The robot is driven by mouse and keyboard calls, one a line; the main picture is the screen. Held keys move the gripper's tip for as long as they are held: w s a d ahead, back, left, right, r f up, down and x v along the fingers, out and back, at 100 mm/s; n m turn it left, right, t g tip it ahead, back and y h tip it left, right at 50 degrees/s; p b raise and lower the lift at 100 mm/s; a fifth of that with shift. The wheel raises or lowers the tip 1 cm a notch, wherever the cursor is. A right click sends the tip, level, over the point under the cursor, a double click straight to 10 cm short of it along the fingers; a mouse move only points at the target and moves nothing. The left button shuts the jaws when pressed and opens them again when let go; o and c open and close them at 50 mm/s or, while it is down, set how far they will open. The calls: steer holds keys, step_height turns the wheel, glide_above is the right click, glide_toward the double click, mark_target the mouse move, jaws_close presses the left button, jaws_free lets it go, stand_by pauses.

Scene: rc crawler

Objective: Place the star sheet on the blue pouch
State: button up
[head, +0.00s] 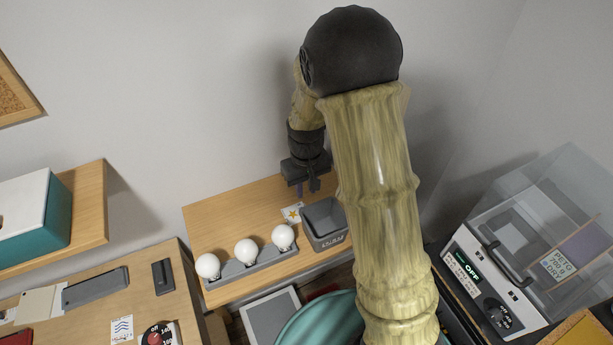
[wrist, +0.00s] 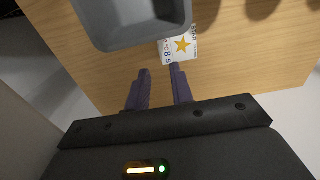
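The star sheet (head: 292,212), a small white sheet with a yellow star, lies on the wooden table beside the grey bin. It also shows in the wrist view (wrist: 188,49), its left part close to the bin's rim. My gripper (head: 307,188) is above the back of this table, pointing down. In the wrist view my gripper (wrist: 160,70) has its two purple fingers apart with nothing between them; the right fingertip is near the sheet's lower edge. I cannot make out a blue pouch in either view.
The grey bin (head: 323,239) stands right of the sheet. A grey holder with three white bulbs (head: 246,251) stands in front. A teal round surface (head: 322,322) is below. A clear-lidded machine (head: 497,285) is at right, a desk with flat items (head: 146,307) at left.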

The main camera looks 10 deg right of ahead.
step_height(320, 180, up, 5)
steer(key=shift+r+b, duration=0.1)
steer(key=shift+b, duration=0.35)
steer(key=shift+o, duration=0.6)
steer(key=shift+d, duration=0.1)
